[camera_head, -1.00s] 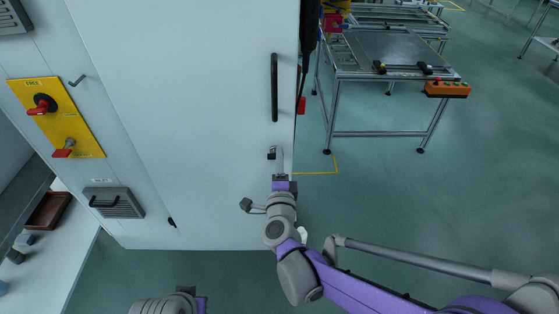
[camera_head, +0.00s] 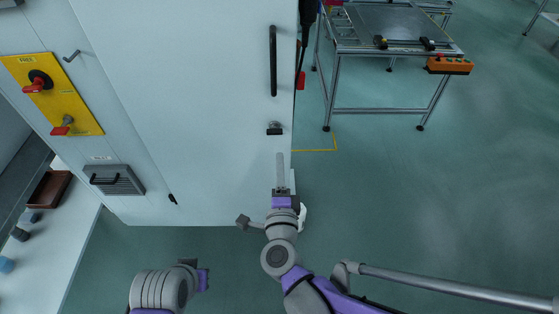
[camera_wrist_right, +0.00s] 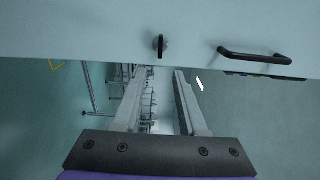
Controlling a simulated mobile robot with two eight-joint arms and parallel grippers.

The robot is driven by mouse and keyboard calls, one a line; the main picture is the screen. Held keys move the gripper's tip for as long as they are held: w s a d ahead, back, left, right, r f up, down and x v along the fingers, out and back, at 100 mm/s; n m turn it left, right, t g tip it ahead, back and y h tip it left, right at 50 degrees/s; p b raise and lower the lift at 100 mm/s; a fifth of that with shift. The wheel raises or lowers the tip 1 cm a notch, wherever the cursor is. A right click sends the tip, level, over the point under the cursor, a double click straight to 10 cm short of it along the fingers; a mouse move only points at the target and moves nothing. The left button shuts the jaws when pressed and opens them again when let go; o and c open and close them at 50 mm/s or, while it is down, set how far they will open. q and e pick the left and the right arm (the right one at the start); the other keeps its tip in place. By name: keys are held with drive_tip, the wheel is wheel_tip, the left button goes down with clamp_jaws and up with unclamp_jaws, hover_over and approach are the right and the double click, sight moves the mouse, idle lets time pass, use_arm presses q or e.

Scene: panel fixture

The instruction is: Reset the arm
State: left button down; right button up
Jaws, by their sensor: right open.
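My right gripper (camera_head: 281,163) points up the picture in the head view, in front of the lower part of a white cabinet door (camera_head: 190,120). It is open and nothing shows between its fingers. A small dark lock knob (camera_head: 274,128) on the door sits just beyond the fingertips, apart from them in the picture. In the right wrist view, the two spread fingers of the right gripper (camera_wrist_right: 157,76) have a gap between them, and the lock knob (camera_wrist_right: 160,45) shows beyond them. Part of my left arm shows at the bottom left of the head view; its fingers do not show.
A black door handle (camera_head: 273,60) is above the knob. A yellow panel (camera_head: 62,100) with red switches is at the left. A metal-framed table (camera_head: 385,60) with an orange control box (camera_head: 449,65) stands at the upper right. The green floor (camera_head: 430,190) at right is open.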

idle(0.4)
drive_tip(key=s+d+r+n+g+y+p, duration=0.2)
drive_tip(key=s+r+n+g+y+p, duration=0.3)
drive_tip(key=n, duration=0.7)
drive_tip(key=s+d+f+n+g+h+p, duration=0.2)
drive_tip(key=s+d+n+g+p, duration=0.1)
drive_tip(key=s+d, duration=0.3)
drive_tip(key=s+d+f+n+g+h+p, duration=0.2)
drive_tip(key=s+d+f+n+g+h, duration=0.1)
drive_tip(key=s+d, duration=0.4)
drive_tip(key=shift+s+d+g+p, duration=0.15)
drive_tip(key=shift+d+g+p, duration=0.25)
drive_tip(key=shift+d+g, duration=0.4)
